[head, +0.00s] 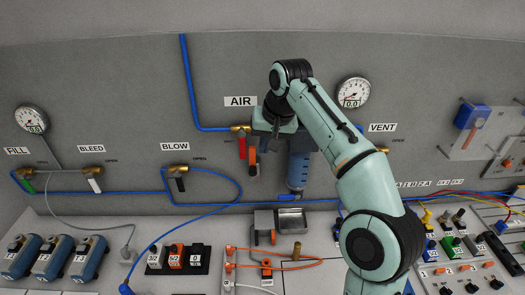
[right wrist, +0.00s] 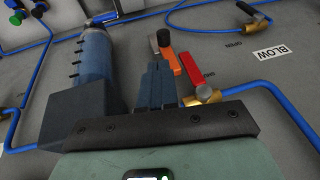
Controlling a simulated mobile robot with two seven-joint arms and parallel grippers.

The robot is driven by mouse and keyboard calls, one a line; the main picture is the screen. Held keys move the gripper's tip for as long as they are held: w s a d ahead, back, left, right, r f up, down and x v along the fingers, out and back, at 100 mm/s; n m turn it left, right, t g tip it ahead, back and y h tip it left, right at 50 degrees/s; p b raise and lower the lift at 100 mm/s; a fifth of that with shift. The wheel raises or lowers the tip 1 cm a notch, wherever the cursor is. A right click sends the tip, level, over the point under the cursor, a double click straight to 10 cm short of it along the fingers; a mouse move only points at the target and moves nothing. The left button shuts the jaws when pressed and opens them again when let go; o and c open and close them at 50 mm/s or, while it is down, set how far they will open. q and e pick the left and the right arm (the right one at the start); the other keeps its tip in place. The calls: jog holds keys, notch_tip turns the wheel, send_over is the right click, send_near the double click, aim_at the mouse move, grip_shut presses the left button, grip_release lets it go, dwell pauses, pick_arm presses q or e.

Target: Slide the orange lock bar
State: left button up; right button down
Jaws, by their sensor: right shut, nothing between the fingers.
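The orange lock bar (head: 252,162) hangs beside the red valve handle (head: 242,148) under the AIR sign on the back wall. My right gripper (head: 265,141) reaches the wall just right of the bar. Its fingers (right wrist: 158,76) are shut and empty, with tips close to the orange bar. I cannot tell whether they touch it. My left gripper is not in view.
A blue filter cylinder (head: 299,170) stands close right of the gripper; it also shows in the right wrist view (right wrist: 93,58). A brass valve (right wrist: 207,95) and blue hose are near. A gauge (head: 352,92) is above right. The bench below holds several devices.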

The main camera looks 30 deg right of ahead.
aim_at(252, 162)
jog(key=x, duration=0.8)
jog(key=shift+f, duration=0.3)
